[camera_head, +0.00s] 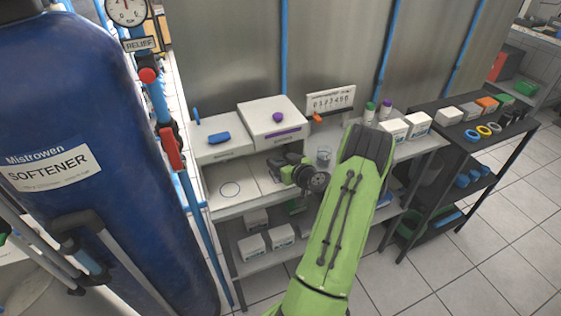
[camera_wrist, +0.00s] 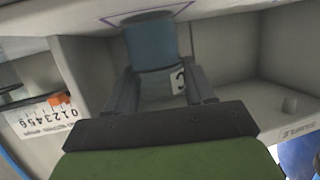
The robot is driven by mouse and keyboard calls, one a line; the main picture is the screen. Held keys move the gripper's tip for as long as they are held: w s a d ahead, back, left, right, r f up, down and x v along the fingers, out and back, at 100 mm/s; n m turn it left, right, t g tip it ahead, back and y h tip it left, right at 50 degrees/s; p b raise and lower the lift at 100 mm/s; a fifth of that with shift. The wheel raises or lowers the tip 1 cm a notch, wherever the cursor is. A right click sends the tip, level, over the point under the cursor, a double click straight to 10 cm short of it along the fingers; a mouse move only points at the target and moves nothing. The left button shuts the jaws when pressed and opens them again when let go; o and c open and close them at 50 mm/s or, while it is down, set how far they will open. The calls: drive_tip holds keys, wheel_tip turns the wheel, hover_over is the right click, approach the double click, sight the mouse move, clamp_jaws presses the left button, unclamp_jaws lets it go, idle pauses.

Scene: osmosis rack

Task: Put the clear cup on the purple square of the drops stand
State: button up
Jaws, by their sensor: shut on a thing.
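A clear cup (camera_head: 323,155) stands upright on the bench, between my gripper and my forearm in the head view. My gripper (camera_head: 274,163) is over the stand's right-hand panel, left of that cup. In the wrist view its two fingers (camera_wrist: 160,88) are shut on a blue cylinder (camera_wrist: 152,45) with a white marked patch low down. I cannot tell exactly what this held thing is. Part of a purple square outline (camera_wrist: 186,8) shows just beyond it. The drops stand (camera_head: 272,112), a white box with a purple stripe and purple knob, rises behind my gripper.
A similar box with a blue knob (camera_head: 219,138) is to the left, with an empty circle outline (camera_head: 230,188) before it. A number card (camera_head: 330,99) and capped bottles (camera_head: 377,111) stand right. The blue softener tank (camera_head: 95,225) bounds the left.

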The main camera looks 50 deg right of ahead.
drive_tip(key=o, duration=1.1)
drive_tip(key=shift+f, duration=0.1)
